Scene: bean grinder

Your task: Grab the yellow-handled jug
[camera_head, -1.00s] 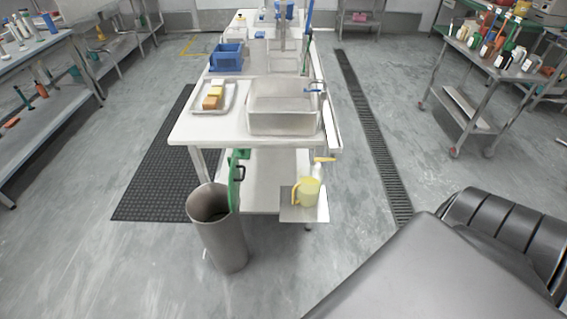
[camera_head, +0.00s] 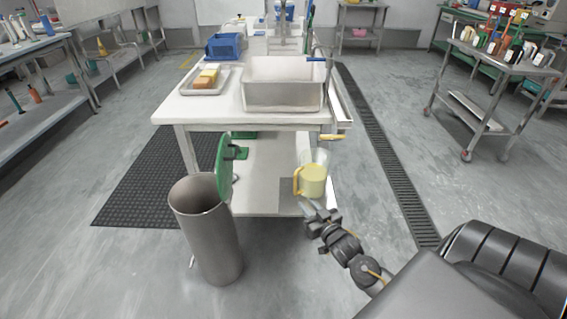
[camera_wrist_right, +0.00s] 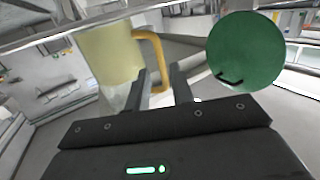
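The jug (camera_head: 313,182) is pale yellow and see-through, with a yellow handle (camera_head: 297,181) on its left side. It stands on the lower shelf at the near right end of the table. My right gripper (camera_head: 312,207) is just in front of and below the jug. In the right wrist view the jug (camera_wrist_right: 108,58) fills the upper left. Its handle (camera_wrist_right: 157,55) shows above and between the two spread fingers (camera_wrist_right: 160,88). The fingers look open, and I cannot tell whether they touch the handle. My left gripper is not in view.
A tall grey bin (camera_head: 208,235) stands left of the shelf. A green disc (camera_head: 223,165) is above it and also shows in the right wrist view (camera_wrist_right: 246,52). The white tabletop (camera_head: 200,112) overhangs the jug, with a metal basin (camera_head: 283,95) on it.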

